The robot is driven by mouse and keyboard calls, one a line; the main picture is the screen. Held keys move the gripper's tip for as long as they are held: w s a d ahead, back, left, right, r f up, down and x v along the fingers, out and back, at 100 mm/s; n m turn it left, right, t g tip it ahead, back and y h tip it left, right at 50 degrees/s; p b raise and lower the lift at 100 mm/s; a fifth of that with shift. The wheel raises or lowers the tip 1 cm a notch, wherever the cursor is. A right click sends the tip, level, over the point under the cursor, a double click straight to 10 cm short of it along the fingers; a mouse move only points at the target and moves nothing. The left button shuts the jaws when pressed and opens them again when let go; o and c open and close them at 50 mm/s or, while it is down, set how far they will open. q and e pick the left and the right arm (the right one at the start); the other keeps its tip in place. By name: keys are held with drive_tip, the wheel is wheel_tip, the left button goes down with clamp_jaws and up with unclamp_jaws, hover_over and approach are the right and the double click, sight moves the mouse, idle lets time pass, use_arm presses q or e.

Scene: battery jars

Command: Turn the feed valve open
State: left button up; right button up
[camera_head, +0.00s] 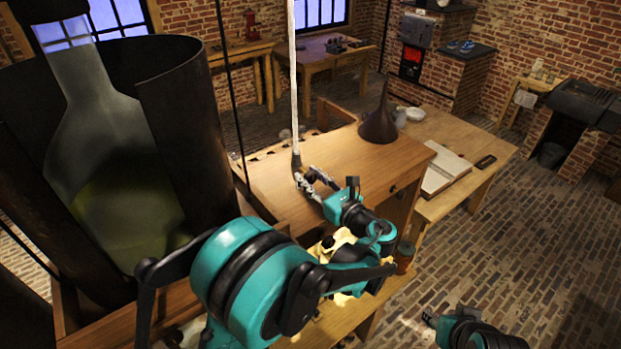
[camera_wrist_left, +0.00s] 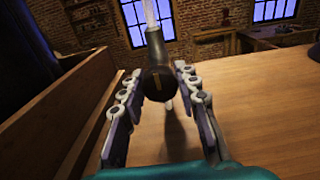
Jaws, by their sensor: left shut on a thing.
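The feed valve is a dark fitting (camera_head: 296,160) at the lower end of a pale vertical tube (camera_head: 293,80), above the wooden bench top. In the left wrist view its round dark end (camera_wrist_left: 158,84) faces me, with a short pale mark on it that looks near upright. My left gripper (camera_head: 304,178) reaches the fitting from the right, its two fingers on either side.
A large glass jar (camera_head: 105,150) with greenish liquid stands in a dark curved shell (camera_head: 185,120) at left. A dark funnel (camera_head: 378,125) stands on the bench (camera_head: 265,185). An open book (camera_head: 445,174) lies on a table behind. The brick floor at right is clear.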

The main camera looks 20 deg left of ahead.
use_arm(q)
drive_tip(key=n+b, duration=0.2)
drive_tip(key=n, duration=0.1)
drive_tip(key=shift+f+n+b, duration=0.1)
drive_tip(key=shift+n+b, duration=0.3)
drive_tip(key=n+b, duration=0.2)
drive_tip(key=n, duration=0.2)
drive_tip(key=shift+n, duration=0.3)
drive_tip(key=n+b, duration=0.2)
drive_tip(key=n, duration=0.2)
drive_tip(key=n+b, duration=0.1)
drive_tip(key=n, duration=0.4)
drive_tip(key=shift+n, duration=0.3)
drive_tip(key=o, duration=1.2)
drive_tip(key=shift+c, duration=0.2)
drive_tip(key=shift+d, duration=0.1)
drive_tip(key=v, duration=1.2)
